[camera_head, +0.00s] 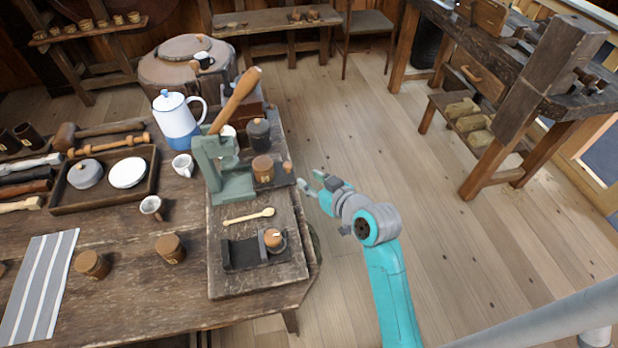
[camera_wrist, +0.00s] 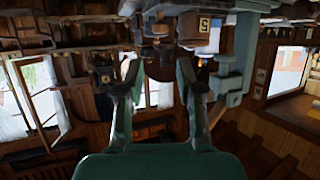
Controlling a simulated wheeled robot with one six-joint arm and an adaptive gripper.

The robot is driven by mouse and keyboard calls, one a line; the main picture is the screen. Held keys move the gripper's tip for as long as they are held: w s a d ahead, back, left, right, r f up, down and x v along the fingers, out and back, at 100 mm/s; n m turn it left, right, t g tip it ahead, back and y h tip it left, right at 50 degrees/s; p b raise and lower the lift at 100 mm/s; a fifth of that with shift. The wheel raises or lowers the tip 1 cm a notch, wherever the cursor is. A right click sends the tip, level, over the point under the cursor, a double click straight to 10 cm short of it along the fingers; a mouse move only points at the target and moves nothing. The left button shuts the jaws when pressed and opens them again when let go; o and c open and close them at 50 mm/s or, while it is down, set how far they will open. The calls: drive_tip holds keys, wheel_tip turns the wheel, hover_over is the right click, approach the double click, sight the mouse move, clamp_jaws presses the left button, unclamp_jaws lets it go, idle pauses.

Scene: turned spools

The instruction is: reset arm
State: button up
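My gripper (camera_head: 309,186) is at the right edge of the wooden table in the head view, beside the green press and over or just past the table edge. Its fingers point left toward the table. In the wrist view my gripper (camera_wrist: 157,88) shows two fingers spread apart with nothing between them. The arm rises from the lower right of the head view, bent at a teal and grey joint. The wrist view looks upside down toward the table items and windows.
The table (camera_head: 140,300) holds a green press (camera_head: 225,180), a blue and white pot (camera_head: 178,120), brown jars (camera_head: 171,248), a wooden spoon (camera_head: 250,216) and a tray (camera_head: 105,200). A workbench (camera_head: 500,60) stands at the upper right. The floor (camera_head: 450,240) between is clear.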

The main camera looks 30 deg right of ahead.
idle(0.4)
drive_tip(key=s+a+f+m+h, duration=0.1)
drive_tip(key=s+a+f, duration=0.25)
drive_tip(key=s, duration=0.65)
drive_tip(key=s+a+f+m+h, duration=0.15)
drive_tip(key=s+f, duration=0.25)
drive_tip(key=s, duration=0.6)
drive_tip(key=s+a+r+n, duration=0.1)
drive_tip(key=s+r, duration=0.2)
drive_tip(key=s, duration=0.6)
drive_tip(key=s+a+r+t+y, duration=0.1)
drive_tip(key=s+a+r, duration=0.1)
drive_tip(key=s, duration=0.8)
drive_tip(key=shift+a+r+n, duration=0.2)
drive_tip(key=shift+r+n, duration=0.15)
drive_tip(key=shift+r, duration=0.55)
